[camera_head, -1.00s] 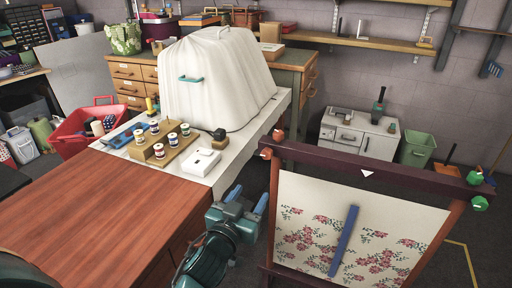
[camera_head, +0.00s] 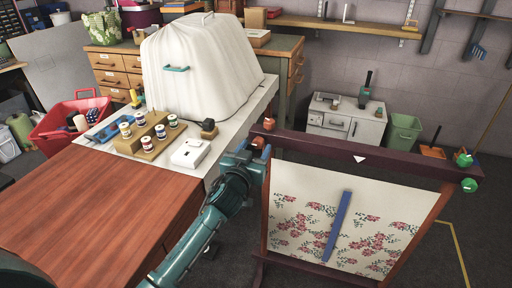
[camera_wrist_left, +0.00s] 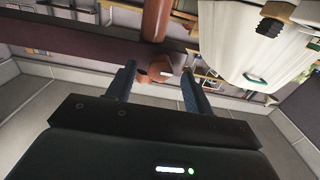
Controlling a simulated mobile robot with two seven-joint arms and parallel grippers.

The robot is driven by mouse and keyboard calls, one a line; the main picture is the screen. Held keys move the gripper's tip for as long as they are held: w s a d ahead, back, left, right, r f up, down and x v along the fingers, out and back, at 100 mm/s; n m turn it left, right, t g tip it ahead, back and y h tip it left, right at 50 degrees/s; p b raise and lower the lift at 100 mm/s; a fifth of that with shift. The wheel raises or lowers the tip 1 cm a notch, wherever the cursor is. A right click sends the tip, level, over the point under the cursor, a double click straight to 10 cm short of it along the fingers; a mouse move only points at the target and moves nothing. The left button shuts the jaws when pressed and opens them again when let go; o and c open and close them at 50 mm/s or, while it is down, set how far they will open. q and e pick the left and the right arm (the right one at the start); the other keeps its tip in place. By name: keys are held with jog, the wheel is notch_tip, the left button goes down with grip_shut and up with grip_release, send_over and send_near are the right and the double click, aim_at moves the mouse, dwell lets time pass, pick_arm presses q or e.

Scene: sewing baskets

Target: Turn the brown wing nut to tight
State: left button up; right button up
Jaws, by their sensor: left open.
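The brown wing nut (camera_head: 258,142) is at the left end of the dark top bar of the fabric frame. A second brown knob (camera_head: 268,123) is just above it. My left gripper (camera_head: 255,150) is at the wing nut, its blue fingers partly hiding it in the head view. In the left wrist view the brown nut (camera_wrist_left: 153,72) shows between the tips of the spread left gripper (camera_wrist_left: 158,82), with gaps on both sides. Whether a finger touches it cannot be told. My right gripper is not seen.
The dark wooden frame (camera_head: 370,162) holds flowered fabric (camera_head: 300,190) with a blue strip (camera_head: 337,226). Green knobs (camera_head: 469,185) sit at its right end. A brown table (camera_head: 90,200) and a white table with thread spools (camera_head: 148,143) lie left.

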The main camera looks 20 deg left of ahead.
pick_arm(q)
jog(key=shift+w, duration=0.75)
jog(key=shift+c, duration=0.3)
jog(key=c, duration=0.9)
